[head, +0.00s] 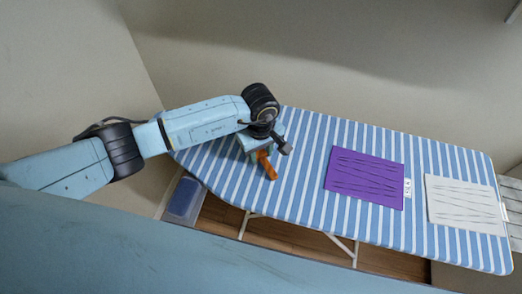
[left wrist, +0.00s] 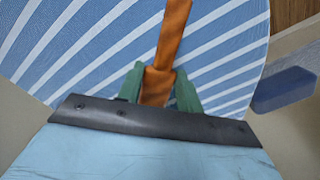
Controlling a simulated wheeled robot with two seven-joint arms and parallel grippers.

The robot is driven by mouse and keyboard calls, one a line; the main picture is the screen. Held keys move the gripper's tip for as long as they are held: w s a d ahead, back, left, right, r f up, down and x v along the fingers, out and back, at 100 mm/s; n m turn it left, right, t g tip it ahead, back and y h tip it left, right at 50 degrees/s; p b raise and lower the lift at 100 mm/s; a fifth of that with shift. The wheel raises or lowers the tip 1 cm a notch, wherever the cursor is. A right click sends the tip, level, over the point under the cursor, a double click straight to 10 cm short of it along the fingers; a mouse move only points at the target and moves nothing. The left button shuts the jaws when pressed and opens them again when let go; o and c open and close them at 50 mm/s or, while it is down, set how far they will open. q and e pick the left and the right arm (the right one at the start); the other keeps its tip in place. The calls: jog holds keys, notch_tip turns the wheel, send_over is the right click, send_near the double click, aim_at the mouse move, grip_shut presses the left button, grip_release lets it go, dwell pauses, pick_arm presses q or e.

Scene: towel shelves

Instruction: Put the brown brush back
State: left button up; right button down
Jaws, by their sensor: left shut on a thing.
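The brown brush (head: 267,166) is an orange-brown, narrow piece over the left part of the ironing board. In the left wrist view the brown brush (left wrist: 172,40) runs up from between two green fingers. My left gripper (head: 259,152) is shut on it; the fingers also show in the left wrist view (left wrist: 160,88). The brush's far end is cut off at the top of the left wrist view. I cannot tell whether the brush touches the board. My right gripper is not in view.
The blue-and-white striped ironing board (head: 305,145) stands by the wall. A purple towel (head: 365,178) and a white towel (head: 463,206) lie flat on it. A bluish bin (head: 184,197) is on the floor below its left end. The board between my gripper and the purple towel is clear.

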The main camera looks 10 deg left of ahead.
aim_at(261, 154)
pick_arm(q)
jog(key=shift+f, duration=0.1)
jog(key=o, duration=0.9)
jog(key=shift+r, duration=0.55)
notch_tip(261, 154, up, 11)
jog(key=shift+a+r+b, duration=0.1)
jog(key=shift+b, duration=0.8)
